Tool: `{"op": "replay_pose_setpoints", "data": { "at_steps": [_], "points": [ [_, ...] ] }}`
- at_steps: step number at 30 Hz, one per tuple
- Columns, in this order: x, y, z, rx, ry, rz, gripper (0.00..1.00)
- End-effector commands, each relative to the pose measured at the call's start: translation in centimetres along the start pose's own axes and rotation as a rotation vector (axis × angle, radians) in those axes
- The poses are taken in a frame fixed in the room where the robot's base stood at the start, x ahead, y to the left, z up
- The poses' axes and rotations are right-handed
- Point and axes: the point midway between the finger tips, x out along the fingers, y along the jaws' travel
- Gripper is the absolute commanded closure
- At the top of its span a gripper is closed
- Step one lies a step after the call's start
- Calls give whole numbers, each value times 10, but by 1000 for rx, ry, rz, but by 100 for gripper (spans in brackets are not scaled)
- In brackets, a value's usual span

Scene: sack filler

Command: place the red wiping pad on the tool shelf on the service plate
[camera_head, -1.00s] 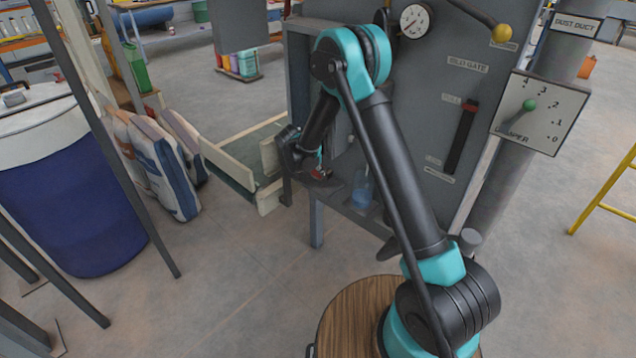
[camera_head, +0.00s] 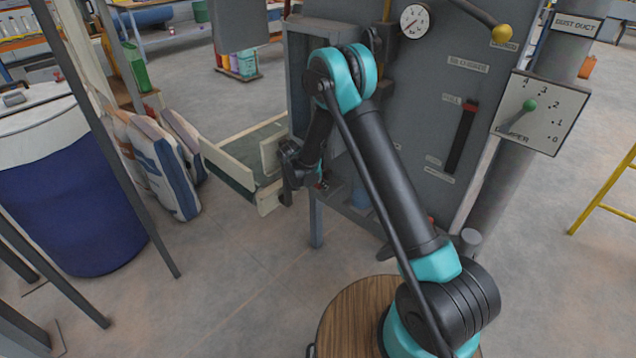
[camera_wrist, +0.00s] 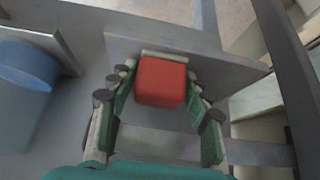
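The red wiping pad (camera_wrist: 161,82) is a small red block between my gripper's two fingertips in the wrist view. A pale strip shows along its far edge. My gripper (camera_wrist: 161,88) has one finger on each side of the pad, with the tips very close to its sides; I cannot tell whether they press on it. In the head view my gripper (camera_head: 314,185) is low at the grey shelf (camera_head: 335,195) on the machine's front, and only a sliver of the red pad (camera_head: 322,185) shows. I cannot make out the service plate for certain.
A blue container (camera_wrist: 28,75) stands left of my gripper in the wrist view. A grey upright panel (camera_wrist: 225,72) rises just beyond the pad. The cabinet's grey side wall (camera_head: 299,80) is close to my arm. Sacks (camera_head: 160,165) and a blue drum (camera_head: 70,205) stand at the left.

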Motion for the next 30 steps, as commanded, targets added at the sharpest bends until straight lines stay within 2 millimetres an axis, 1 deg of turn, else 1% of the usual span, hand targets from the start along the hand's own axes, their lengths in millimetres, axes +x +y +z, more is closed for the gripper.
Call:
{"op": "replay_pose_setpoints", "data": {
  "at_steps": [1, 2, 3, 11, 14, 17, 24, 27, 30],
  "points": [
    [0, 0, 0, 0, 0, 0, 41],
    [0, 0, 0, 0, 0, 0, 38],
    [0, 0, 0, 0, 0, 0, 37],
    [-1, 0, 0, 0, 0, 0, 37],
    [-6, 0, -1, -1, 0, 0, 37],
    [-19, 0, -1, -1, 0, -1, 37],
    [-68, 0, -1, -2, 0, -1, 37],
    [-87, 0, -1, -2, 0, -1, 37],
    [-103, 0, -1, -1, 0, -1, 37]
  ]
}}
